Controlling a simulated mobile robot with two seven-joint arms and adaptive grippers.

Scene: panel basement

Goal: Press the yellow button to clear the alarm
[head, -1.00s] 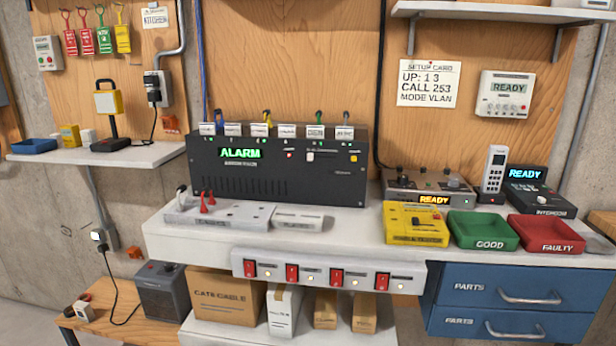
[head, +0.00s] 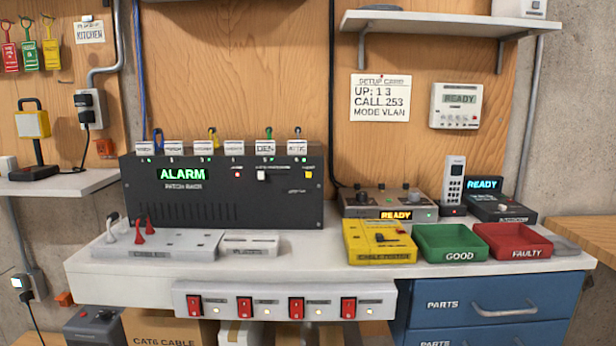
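A black switch unit (head: 240,212) stands at the back of the white bench, and its green display (head: 183,175) reads ALARM. A small yellow button (head: 308,174) is at the right end of its front face, under a small label. A small red light (head: 237,174) and a white button or switch (head: 261,175) are further left on the same face. Neither of my grippers is in view.
The white bench (head: 320,262) has some clear room before the unit. A grey cable holder (head: 158,245), a yellow tester (head: 380,243), a green GOOD tray (head: 424,255) and a red FAULTY tray (head: 488,250) stand on it. Red rocker switches (head: 296,308) line a front strip.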

